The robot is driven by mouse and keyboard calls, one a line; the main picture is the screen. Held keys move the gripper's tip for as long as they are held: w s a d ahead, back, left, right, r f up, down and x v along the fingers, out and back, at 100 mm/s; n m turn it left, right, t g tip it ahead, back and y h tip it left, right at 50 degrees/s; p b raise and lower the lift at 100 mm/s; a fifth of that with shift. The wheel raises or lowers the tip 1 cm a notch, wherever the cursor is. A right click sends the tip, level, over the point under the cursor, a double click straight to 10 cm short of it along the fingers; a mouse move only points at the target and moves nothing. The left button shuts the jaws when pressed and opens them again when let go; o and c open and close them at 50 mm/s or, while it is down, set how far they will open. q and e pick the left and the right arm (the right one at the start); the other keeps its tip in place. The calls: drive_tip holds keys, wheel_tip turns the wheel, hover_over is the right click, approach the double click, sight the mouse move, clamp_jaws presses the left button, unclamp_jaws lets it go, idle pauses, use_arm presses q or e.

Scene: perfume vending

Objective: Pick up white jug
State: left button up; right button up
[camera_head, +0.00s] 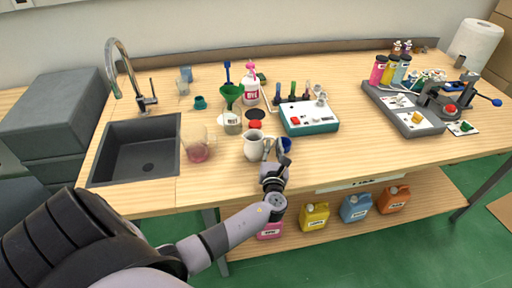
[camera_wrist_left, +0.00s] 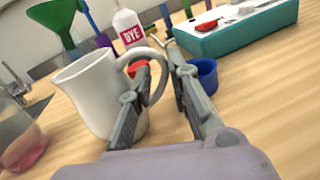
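The white jug (camera_head: 253,147) stands upright on the wooden workbench near its front edge, its handle toward the right. In the left wrist view the jug (camera_wrist_left: 92,92) is close on the left, its handle (camera_wrist_left: 160,75) reaching between my fingers. My left gripper (camera_head: 275,152) is at the jug's handle side. In the wrist view its fingers (camera_wrist_left: 158,72) are apart, one on each side of the handle, with a gap visible. I cannot tell whether either finger touches it. My right gripper is not in view.
A small blue cup (camera_head: 284,145) stands just right of the gripper. A clear beaker with pink liquid (camera_head: 197,148) is left of the jug. Behind are a green funnel (camera_head: 231,93), a dye bottle (camera_head: 251,88) and a teal-based device (camera_head: 310,119). A sink (camera_head: 136,150) lies left.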

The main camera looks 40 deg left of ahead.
use_arm(q)
clamp_jaws()
idle(0.6)
drive_tip(key=shift+r, duration=0.1)
